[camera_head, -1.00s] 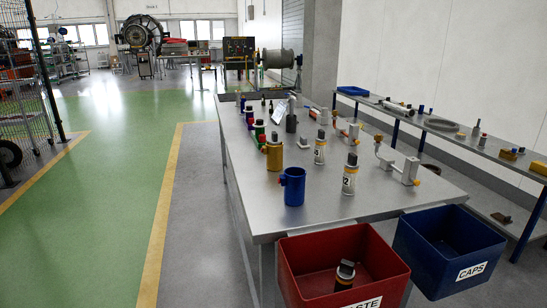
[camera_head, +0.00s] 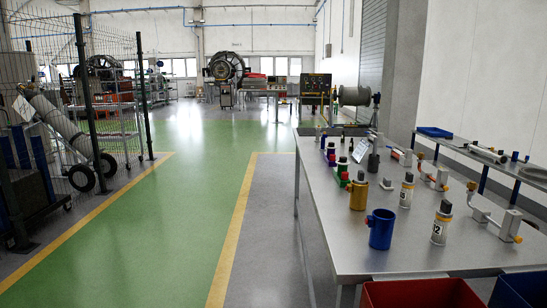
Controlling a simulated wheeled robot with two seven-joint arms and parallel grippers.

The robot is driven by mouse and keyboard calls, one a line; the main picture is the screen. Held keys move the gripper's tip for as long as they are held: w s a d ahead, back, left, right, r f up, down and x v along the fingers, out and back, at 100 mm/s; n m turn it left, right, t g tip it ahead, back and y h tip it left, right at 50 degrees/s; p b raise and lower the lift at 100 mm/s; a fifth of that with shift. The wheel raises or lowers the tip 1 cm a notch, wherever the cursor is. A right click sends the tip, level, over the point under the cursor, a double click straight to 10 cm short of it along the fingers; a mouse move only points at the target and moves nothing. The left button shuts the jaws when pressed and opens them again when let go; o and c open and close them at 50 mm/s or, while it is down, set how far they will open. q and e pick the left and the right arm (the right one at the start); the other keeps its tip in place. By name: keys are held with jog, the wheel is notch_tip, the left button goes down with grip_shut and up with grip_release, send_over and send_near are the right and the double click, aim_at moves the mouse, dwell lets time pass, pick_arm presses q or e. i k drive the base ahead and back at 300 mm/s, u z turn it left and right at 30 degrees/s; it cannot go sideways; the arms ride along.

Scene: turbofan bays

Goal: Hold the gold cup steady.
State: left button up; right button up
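The gold cup (camera_head: 357,196) stands upright on the grey metal table (camera_head: 345,245), behind the blue cup (camera_head: 381,230). It has a small side piece at its left, and a dark-topped item (camera_head: 361,176) shows at its mouth. I cannot tell how deep that item sits in the cup. Neither of my grippers is in view, and nothing is seen touching the gold cup.
Two labelled bottles (camera_head: 441,223) (camera_head: 406,190) stand right of the cups. More coloured cups (camera_head: 343,176) line the table's left side behind the gold cup. A red bin (camera_head: 422,293) and a blue bin (camera_head: 518,290) sit at the near edge. The green floor (camera_head: 170,220) at left is clear.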

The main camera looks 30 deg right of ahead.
aim_at(360, 180)
jog(key=u, duration=0.55)
jog(key=i, duration=2.35)
jog(key=z, duration=2.65)
